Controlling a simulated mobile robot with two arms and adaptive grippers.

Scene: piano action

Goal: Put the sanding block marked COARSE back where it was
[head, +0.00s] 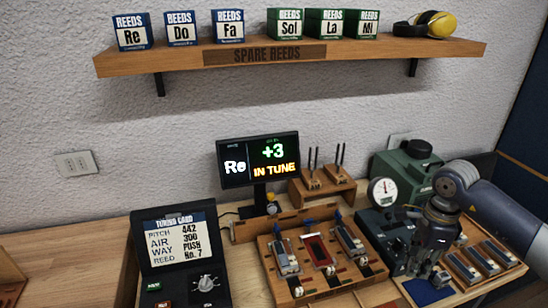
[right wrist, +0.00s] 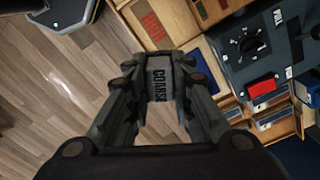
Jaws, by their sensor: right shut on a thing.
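My right gripper (head: 428,272) hangs down at the right of the bench in the head view. The wrist view shows the floor behind and below the held block. In the head view I cannot make out the block apart from the dark fingers. My left gripper is not in view.
A wooden reed fixture (head: 322,284) stands mid-bench, beside a tuning card panel (head: 158,277). A green machine with a gauge (head: 384,192) stands behind my right arm. A tray of metal bars (head: 515,262) lies to its right. A spare reeds shelf (head: 440,48) is above.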

